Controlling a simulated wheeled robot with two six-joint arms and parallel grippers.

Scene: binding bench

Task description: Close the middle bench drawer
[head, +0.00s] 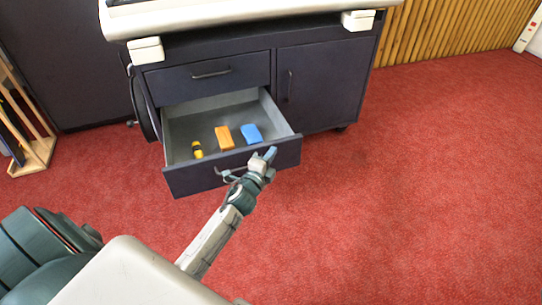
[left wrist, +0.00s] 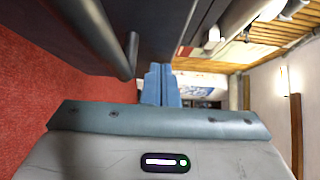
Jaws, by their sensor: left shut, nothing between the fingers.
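The open drawer (head: 184,182) is pulled well out of the dark bench cabinet, below a shut top drawer (head: 178,82). It holds a yellow-and-black item (head: 197,149), an orange block (head: 224,137) and a blue block (head: 251,134). My left gripper (head: 268,155) is shut and empty at the drawer's front panel, right of the middle, close by its bar handle (head: 224,175). In the left wrist view the shut blue fingers (left wrist: 161,84) lie beside a dark panel with a bar handle (left wrist: 132,52). I cannot tell whether they touch the panel. My right gripper is out of view.
A cabinet door (head: 318,90) beside the drawers is shut. The pale bench top (head: 240,15) overhangs the cabinet. A wooden rack (head: 38,150) stands on the floor at the left. The red carpet (head: 420,180) to the right is clear.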

